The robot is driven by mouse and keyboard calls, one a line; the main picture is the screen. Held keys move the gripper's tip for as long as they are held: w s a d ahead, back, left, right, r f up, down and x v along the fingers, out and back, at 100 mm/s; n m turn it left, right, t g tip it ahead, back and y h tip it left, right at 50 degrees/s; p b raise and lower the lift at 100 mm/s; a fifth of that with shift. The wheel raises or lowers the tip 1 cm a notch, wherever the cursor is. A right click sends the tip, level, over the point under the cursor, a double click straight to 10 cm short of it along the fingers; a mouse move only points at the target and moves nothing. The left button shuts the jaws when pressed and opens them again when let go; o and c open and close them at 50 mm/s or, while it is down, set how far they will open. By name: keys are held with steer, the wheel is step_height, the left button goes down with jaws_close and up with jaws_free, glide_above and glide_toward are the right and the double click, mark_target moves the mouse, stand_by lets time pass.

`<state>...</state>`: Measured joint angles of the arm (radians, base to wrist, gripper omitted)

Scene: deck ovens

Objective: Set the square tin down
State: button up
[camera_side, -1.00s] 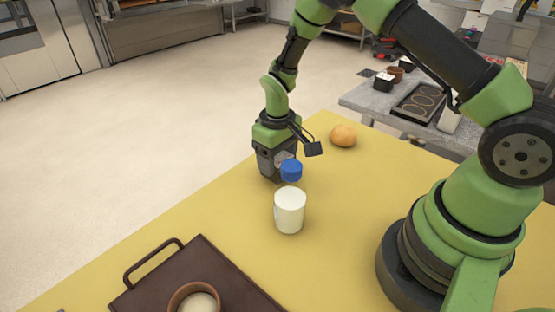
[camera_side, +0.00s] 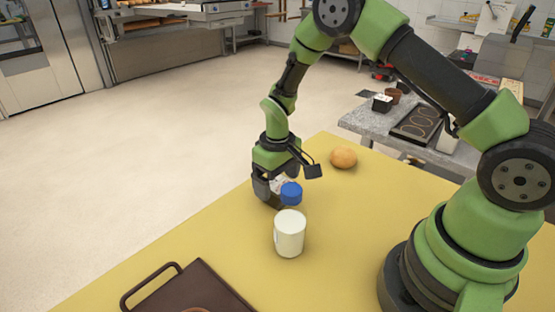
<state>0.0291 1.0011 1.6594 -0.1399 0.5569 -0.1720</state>
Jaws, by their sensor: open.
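My gripper (camera_side: 273,196) is low over the yellow tabletop (camera_side: 190,245), pointing down near its far left edge. Its dark jaws are open, though the space between them is mostly hidden from this side. A small pale grey patch (camera_side: 280,183) shows at the jaws, beside the blue round piece. I cannot tell whether it is the square tin or part of the gripper. No square tin shows clearly anywhere else on the tabletop.
A blue round piece (camera_side: 291,193) is right beside the jaws. A white cup (camera_side: 289,233) stands just in front of it. A bun (camera_side: 343,158) lies behind to the right. A dark brown tray (camera_side: 195,288) with a handle is at front left.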

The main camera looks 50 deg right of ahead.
step_height(320, 180, up, 12)
steer(key=f, duration=0.1)
step_height(320, 180, up, 13)
steer(key=m+t, duration=0.2)
steer(key=t, duration=0.1)
glide_above(278, 183)
steer(key=s+a, duration=0.2)
steer(key=s, duration=0.5)
steer(key=s+a+r+m+t+y, duration=0.1)
steer(key=s+r+t, duration=0.1)
steer(key=s, duration=0.4)
steer(key=s+r+m+t+y, duration=0.1)
steer(key=s+t, duration=0.1)
steer(key=s, duration=0.5)
steer(key=shift+a+r, duration=0.35)
steer(key=shift+a, duration=0.05)
